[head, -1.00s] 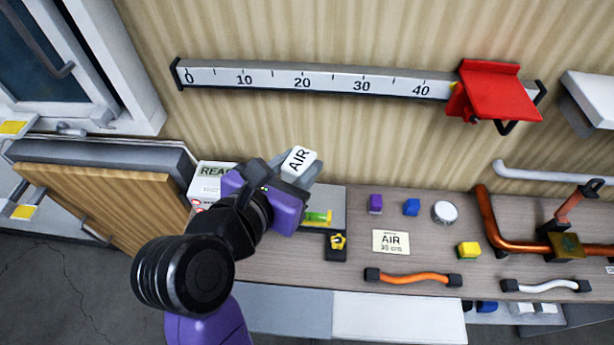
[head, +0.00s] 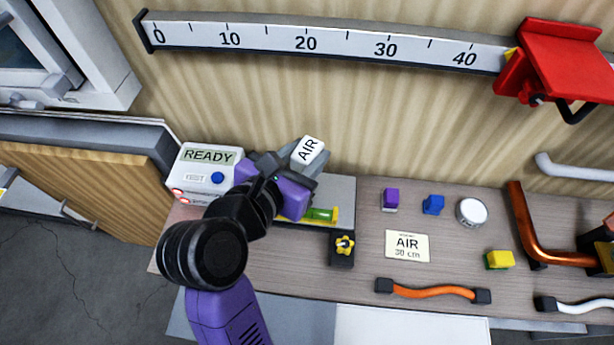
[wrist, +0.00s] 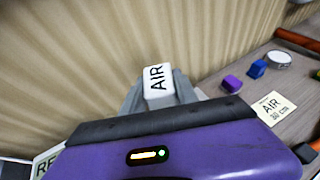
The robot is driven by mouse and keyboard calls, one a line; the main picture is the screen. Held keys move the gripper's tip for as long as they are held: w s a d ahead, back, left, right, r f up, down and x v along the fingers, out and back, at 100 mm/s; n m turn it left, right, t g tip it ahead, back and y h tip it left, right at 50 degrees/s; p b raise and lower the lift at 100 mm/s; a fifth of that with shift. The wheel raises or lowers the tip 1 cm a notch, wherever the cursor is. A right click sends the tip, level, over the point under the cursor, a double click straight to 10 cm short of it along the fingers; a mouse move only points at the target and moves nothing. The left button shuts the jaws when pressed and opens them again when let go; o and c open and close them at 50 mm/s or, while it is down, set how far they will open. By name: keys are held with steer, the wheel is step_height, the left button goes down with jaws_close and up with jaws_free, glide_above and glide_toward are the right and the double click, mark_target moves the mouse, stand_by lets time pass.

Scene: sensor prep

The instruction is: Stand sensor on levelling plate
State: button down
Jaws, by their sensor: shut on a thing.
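The sensor (head: 308,150) is a white block marked AIR. My gripper (head: 297,162) is shut on it, with grey fingers at its sides. In the wrist view the sensor (wrist: 157,84) stands up between the fingers, a little tilted. I cannot tell whether the sensor's base touches the plate.
A white box reading READY (head: 207,168) stands left of my gripper. To the right lie a card marked AIR 30 cm (head: 407,246), small blocks, a round white tin (head: 471,212) and an orange handle (head: 432,292). A ruler with a red holder (head: 556,70) is on the wall.

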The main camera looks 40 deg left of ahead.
steer(key=shift+f, duration=3.35)
steer(key=shift+f, duration=0.1)
steer(key=c, duration=0.9)
jaws_free()
steer(key=shift+s, duration=0.1)
